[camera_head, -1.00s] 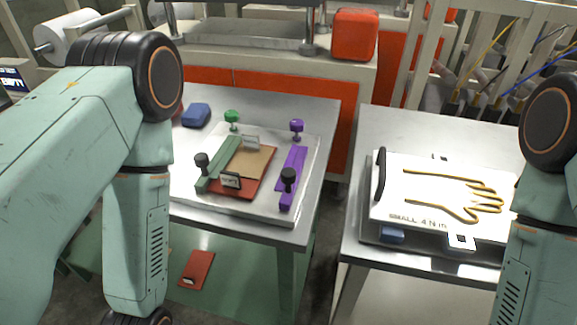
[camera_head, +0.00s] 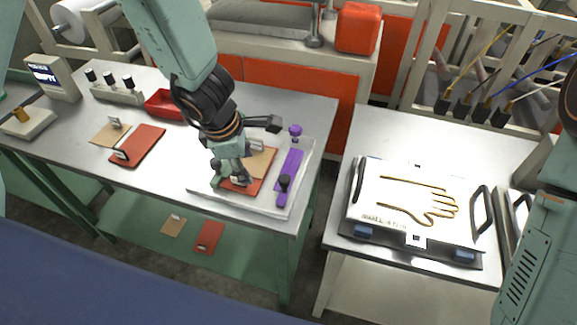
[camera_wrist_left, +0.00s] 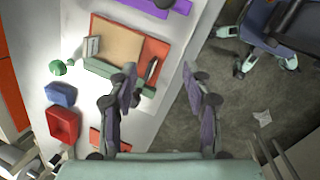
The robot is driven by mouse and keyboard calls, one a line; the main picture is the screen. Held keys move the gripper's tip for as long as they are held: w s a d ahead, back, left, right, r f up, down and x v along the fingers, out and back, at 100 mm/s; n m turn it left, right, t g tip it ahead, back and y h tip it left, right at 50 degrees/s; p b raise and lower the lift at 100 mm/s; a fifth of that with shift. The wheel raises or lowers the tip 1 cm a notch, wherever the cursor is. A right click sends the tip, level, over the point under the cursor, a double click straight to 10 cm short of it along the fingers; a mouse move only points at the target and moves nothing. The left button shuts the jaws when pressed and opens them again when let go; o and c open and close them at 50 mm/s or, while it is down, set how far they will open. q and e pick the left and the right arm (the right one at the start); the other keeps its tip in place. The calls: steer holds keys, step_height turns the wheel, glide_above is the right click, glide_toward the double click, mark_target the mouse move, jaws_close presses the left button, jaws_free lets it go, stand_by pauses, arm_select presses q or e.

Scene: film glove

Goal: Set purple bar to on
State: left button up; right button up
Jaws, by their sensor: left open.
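The purple bar (camera_head: 290,165) lies on the right side of a pale board (camera_head: 268,206) on the left metal table. It has a purple knob (camera_head: 295,130) at its far end and a black knob (camera_head: 284,181) near its front end. In the left wrist view, part of the purple bar (camera_wrist_left: 178,6) shows at the top edge. My left gripper (camera_head: 254,152) is open over the board, left of the purple bar and apart from it. Its spread fingers also show in the left wrist view (camera_wrist_left: 163,88), empty. My right gripper is out of view.
A red-brown plate with a tan card (camera_head: 262,163) lies beside the purple bar. The green bar (camera_wrist_left: 115,76) is partly hidden by my left gripper in the head view. A red tray (camera_head: 166,104) stands further left. A gap separates the right table (camera_head: 350,135).

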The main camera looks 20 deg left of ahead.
mark_target(283, 178)
arm_select(q)
steer(key=w+d+r+n+h, duration=0.1)
steer(key=d+n+h, duration=0.1)
steer(key=d+n, duration=0.35)
steer(key=shift+m, duration=0.25)
steer(key=b+x, duration=0.1)
steer(key=x, duration=0.2)
steer(key=b+x, duration=0.1)
steer(key=x, duration=0.3)
steer(key=shift+w+a, duration=0.2)
steer(key=shift+w+d+f, duration=0.1)
steer(key=shift+d+f, duration=0.1)
steer(key=shift+f, duration=0.2)
steer(key=shift+a, duration=0.25)
steer(key=shift+d, duration=0.25)
steer(key=c, duration=0.6)
steer(key=shift+a, duration=0.15)
jaws_close()
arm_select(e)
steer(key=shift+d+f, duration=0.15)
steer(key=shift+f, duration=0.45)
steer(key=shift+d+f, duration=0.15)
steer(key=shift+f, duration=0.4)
